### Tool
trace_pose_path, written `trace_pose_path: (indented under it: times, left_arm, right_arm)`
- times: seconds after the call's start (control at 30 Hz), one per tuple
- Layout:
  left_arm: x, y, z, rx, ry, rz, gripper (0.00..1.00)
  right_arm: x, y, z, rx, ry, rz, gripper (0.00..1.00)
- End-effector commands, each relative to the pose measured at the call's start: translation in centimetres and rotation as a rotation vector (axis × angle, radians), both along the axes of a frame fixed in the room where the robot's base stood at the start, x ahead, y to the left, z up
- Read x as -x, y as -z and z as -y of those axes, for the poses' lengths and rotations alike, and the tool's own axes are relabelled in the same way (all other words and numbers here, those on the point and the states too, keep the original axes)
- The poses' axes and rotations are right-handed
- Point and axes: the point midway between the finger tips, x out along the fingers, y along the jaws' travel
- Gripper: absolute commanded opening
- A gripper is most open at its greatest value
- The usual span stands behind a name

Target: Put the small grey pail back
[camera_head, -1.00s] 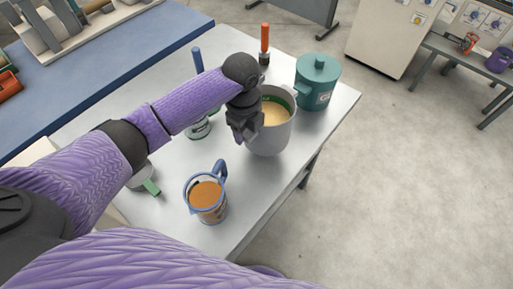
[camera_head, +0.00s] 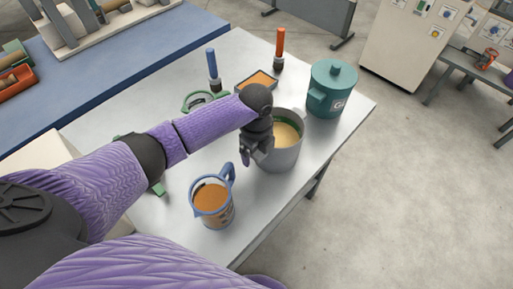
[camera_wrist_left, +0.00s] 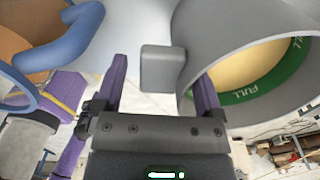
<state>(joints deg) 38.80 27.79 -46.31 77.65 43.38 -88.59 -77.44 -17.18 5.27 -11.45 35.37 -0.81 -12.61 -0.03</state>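The small grey pail (camera_head: 281,163) appears to stand upright on the metal table near its right edge, holding pale yellow contents below a green inner band. In the left wrist view, the pail (camera_wrist_left: 215,40) fills the upper right, with "FULL" on its green band. My left gripper (camera_head: 247,160) is at the pail's left side. In the wrist view, its two purple fingers (camera_wrist_left: 160,88) are spread on either side of the pail's grey block-shaped lug (camera_wrist_left: 162,70), with gaps showing on both sides. My right gripper is not in view.
A blue-rimmed jug (camera_head: 213,203) of orange contents stands close in front of the gripper. A teal lidded pot (camera_head: 331,90) is behind the pail. An orange-topped tray (camera_head: 258,80), a blue-handled tool (camera_head: 212,65) and an orange-handled tool (camera_head: 279,45) are farther back.

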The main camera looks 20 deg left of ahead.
Motion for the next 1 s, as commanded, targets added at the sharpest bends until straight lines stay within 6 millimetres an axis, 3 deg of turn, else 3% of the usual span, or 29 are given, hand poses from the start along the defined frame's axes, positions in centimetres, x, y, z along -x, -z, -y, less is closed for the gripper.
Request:
trace_pose_path:
  times: [0.23, 0.5, 0.7, 1.0]
  left_arm:
    - [0.0, -0.7, 0.0, 0.001, 0.0, 0.002, 0.88]
    - [0.0, -8.2, 0.0, 0.001, 0.001, 0.006, 0.88]
    - [0.1, -11.7, 0.0, 0.002, 0.0, 0.003, 0.88]
    - [0.1, -12.2, 0.0, 0.001, -0.001, 0.0, 0.88]
  right_arm:
    - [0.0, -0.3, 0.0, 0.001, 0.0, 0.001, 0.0]
    - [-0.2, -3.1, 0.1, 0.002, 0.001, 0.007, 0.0]
    - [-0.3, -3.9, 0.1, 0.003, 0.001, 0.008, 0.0]
    - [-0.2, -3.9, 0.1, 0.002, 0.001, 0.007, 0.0]
